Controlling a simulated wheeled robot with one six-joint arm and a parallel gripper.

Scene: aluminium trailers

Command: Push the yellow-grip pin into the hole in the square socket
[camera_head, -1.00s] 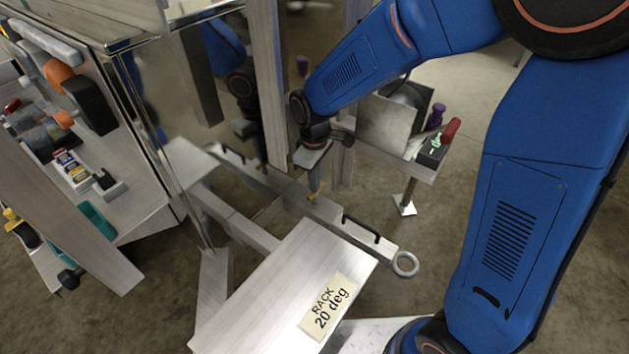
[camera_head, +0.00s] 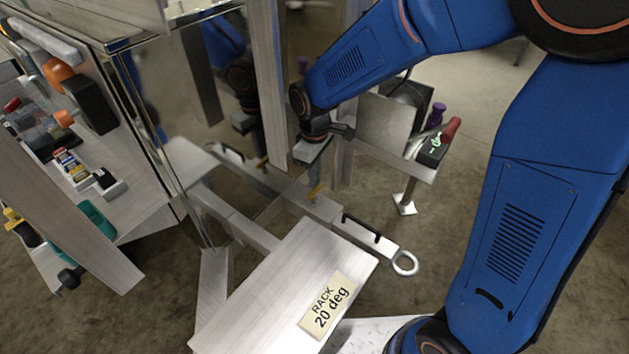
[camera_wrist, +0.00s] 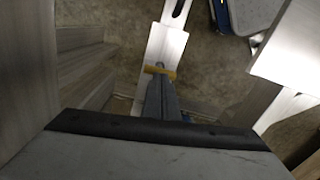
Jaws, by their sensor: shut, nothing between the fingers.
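The yellow-grip pin (camera_head: 315,193) stands at the metal bar below my gripper in the head view. Its yellow cross grip also shows in the wrist view (camera_wrist: 160,72), just past my fingertips. My gripper (camera_wrist: 161,84) is shut with nothing between its fingers and lies above the pin. Whether the fingertips touch the grip is unclear. The square socket and its hole cannot be made out clearly; the pin and my gripper cover that part of the bar. How deep the pin sits cannot be told.
The rack labelled 20 deg (camera_head: 290,275) stands in front. A shiny trailer wall and upright post (camera_head: 266,85) stand close left. A shelf (camera_head: 395,160) is at right.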

